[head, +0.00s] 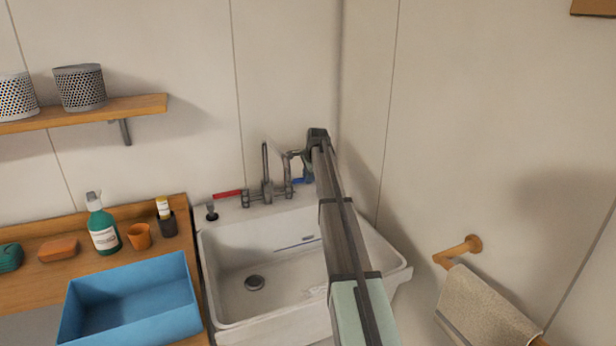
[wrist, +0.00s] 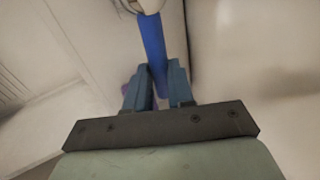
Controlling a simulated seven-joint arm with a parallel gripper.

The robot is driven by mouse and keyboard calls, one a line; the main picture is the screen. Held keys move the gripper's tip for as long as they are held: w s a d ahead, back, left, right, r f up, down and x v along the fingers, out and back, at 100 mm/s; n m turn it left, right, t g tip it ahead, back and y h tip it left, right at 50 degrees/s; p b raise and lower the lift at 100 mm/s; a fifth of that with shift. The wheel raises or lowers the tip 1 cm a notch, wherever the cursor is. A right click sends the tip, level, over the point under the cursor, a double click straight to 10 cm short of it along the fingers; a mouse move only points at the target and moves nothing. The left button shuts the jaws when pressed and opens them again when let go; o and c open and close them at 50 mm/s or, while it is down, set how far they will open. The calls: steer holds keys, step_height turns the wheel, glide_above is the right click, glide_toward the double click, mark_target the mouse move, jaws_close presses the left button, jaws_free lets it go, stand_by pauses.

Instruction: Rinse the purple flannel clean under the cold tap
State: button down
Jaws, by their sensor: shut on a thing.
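The mixer tap (head: 266,180) stands at the back of the white sink (head: 222,262), with a red lever (head: 228,194) on the left and a blue lever (head: 301,181) on the right. My gripper (head: 297,156) is at the right side of the tap. In the wrist view my gripper (wrist: 157,92) is shut on the blue lever (wrist: 153,45), which runs between its fingers. No flannel shows in the head view; my arm covers part of the sink.
A wooden counter (head: 184,216) at the left holds a blue bin (head: 160,310), a green bottle (head: 102,226), an orange cup (head: 139,236) and a soap bar (head: 58,250). A beige towel (head: 480,308) hangs at the right. A shelf (head: 140,106) is above the counter.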

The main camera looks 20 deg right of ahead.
steer(key=s+m, duration=0.1)
steer(key=m+h, duration=0.1)
steer(key=shift+s+a+m, duration=0.3)
steer(key=shift+s, duration=0.1)
steer(key=shift+s+a+m+g+h, duration=0.2)
steer(key=shift+s+a+m+h, duration=0.2)
steer(key=shift+m, duration=0.4)
steer(key=shift+s+a+m+g+h, duration=0.25)
steer(key=shift+s+m, duration=0.2)
steer(key=shift+m, duration=0.35)
steer(key=c, duration=1)
jaws_free()
steer(key=shift+d, duration=0.1)
steer(key=v, duration=1.4)
steer(key=shift+f, duration=0.1)
